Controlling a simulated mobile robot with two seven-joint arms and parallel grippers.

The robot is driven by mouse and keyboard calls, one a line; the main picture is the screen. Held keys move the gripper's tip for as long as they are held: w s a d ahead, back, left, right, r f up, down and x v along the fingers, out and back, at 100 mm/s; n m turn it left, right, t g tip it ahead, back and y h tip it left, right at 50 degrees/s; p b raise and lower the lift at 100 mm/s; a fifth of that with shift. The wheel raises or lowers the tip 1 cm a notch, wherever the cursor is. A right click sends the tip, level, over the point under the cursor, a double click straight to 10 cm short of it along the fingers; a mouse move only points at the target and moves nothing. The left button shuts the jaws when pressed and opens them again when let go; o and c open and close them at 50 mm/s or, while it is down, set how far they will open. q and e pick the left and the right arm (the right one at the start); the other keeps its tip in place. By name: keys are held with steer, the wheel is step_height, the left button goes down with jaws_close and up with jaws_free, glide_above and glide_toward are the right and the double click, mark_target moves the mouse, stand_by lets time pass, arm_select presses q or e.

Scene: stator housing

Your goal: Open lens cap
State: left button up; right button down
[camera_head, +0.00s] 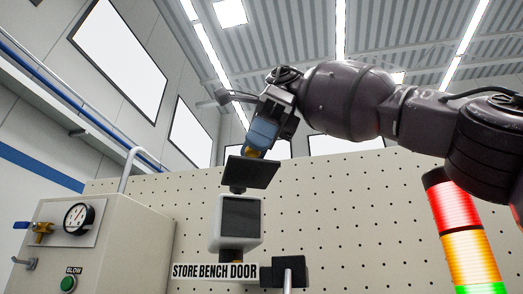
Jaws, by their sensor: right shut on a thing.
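The lens cap (252,172) is a flat black square plate. It stands tilted above a white-framed unit with a dark square face (240,214), and that face shows uncovered. A small dark piece shows between the cap's lower edge and the top of the unit. My right gripper (254,152), with blue fingers and yellowish tips, comes down from above. It is shut on the upper edge of the cap; the exact contact is partly hidden behind the plate. My left gripper is not in view.
A sign reading "STORE BENCH DOOR" (215,272) is below the unit. A black block with a grey bar (289,271) is to its right. Pegboard (350,220) lies behind.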

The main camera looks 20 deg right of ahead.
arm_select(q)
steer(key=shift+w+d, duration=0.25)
arm_select(e)
steer(key=shift+w, duration=0.1)
stand_by(0.3)
steer(key=c, duration=0.9)
jaws_free()
steer(key=shift+c, duration=0.2)
steer(key=shift+d, duration=0.1)
